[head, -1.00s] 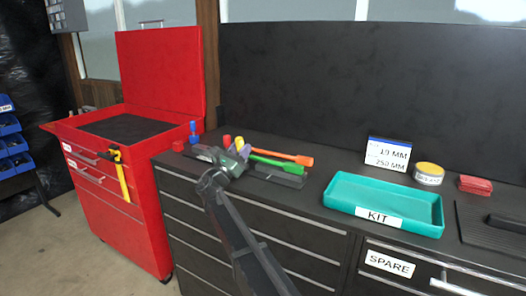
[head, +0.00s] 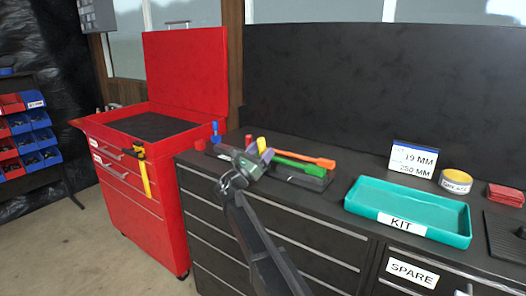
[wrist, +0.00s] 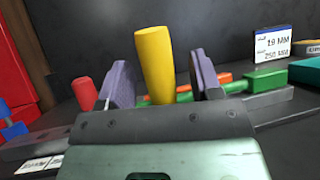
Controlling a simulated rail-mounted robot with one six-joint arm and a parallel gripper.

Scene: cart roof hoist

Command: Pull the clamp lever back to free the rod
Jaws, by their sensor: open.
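In the wrist view a yellow handle (wrist: 153,62) stands upright between the purple-grey fingers of my gripper (wrist: 162,75); I take it for the clamp lever. The fingers are open, one on each side, with a visible gap on the right; I cannot tell if the left one touches. In the head view my gripper (head: 256,160) is over the back left of the bench, and the yellow handle's top (head: 261,143) shows behind it. The clamp's base is hidden. An orange-ended bar (head: 305,159) lies beside a green one (head: 298,166); I cannot tell which is the rod.
A red post (wrist: 84,93) stands left of my gripper. A blue piece (head: 214,129) is farther left, near the red cart (head: 150,195) with its raised lid. The teal KIT tray (head: 455,239), a size sign (head: 413,158) and a yellow tin (head: 455,181) are right.

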